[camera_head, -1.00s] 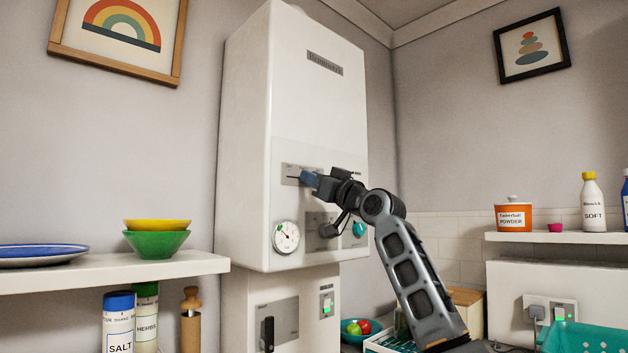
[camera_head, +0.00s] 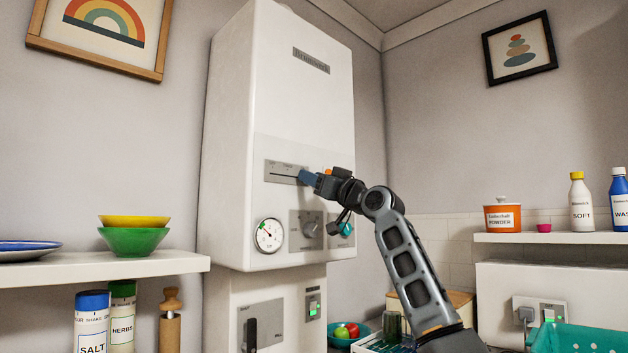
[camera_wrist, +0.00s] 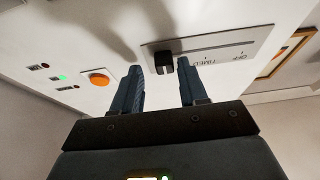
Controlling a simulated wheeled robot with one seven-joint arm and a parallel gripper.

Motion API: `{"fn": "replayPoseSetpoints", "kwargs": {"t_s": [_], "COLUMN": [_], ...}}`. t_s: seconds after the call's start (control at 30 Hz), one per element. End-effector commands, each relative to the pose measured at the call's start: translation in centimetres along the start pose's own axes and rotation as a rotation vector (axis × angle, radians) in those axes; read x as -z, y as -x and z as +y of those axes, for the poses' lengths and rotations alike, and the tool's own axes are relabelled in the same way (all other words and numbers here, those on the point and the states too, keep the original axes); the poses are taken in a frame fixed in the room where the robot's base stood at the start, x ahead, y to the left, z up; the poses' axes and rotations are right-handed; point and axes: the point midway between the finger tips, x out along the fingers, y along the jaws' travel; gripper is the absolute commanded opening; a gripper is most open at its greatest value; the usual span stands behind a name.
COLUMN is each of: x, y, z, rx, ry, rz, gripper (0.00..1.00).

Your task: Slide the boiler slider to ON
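The white boiler (camera_head: 280,100) hangs on the wall in the head view. Its slider plate (camera_head: 284,172) has a dark horizontal slot, with my gripper (camera_head: 303,177) at the plate's right end. In the wrist view, the black slider knob (camera_wrist: 164,62) lies between the tips of my two blue fingers (camera_wrist: 160,72), nearer the right one. The fingers are apart. I cannot tell whether either touches the knob. Upside-down TIMED and OFF labels (camera_wrist: 228,58) show right of the right finger. No ON label is readable. The knob is hidden by my gripper in the head view.
An orange button (camera_wrist: 98,78) and small indicators, one lit green (camera_wrist: 62,77), are near the left finger. A gauge (camera_head: 269,235) and rotary knob (camera_head: 310,229) sit below the slider. Shelves with bowls (camera_head: 135,240) and bottles (camera_head: 582,203) stand either side.

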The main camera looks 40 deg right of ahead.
Motion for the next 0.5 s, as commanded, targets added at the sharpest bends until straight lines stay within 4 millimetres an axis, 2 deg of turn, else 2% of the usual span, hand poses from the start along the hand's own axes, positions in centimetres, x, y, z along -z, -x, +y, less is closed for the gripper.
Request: {"fn": "replayPoseSetpoints", "kwargs": {"t_s": [0.3, 0.5], "x": [-0.1, -0.2], "y": [0.2, 2.8], "z": [-0.1, 0.0], "rx": [0.002, 0.000], "ry": [0.000, 0.000], "rz": [0.000, 0.002], "gripper": [0.47, 0.47]}}
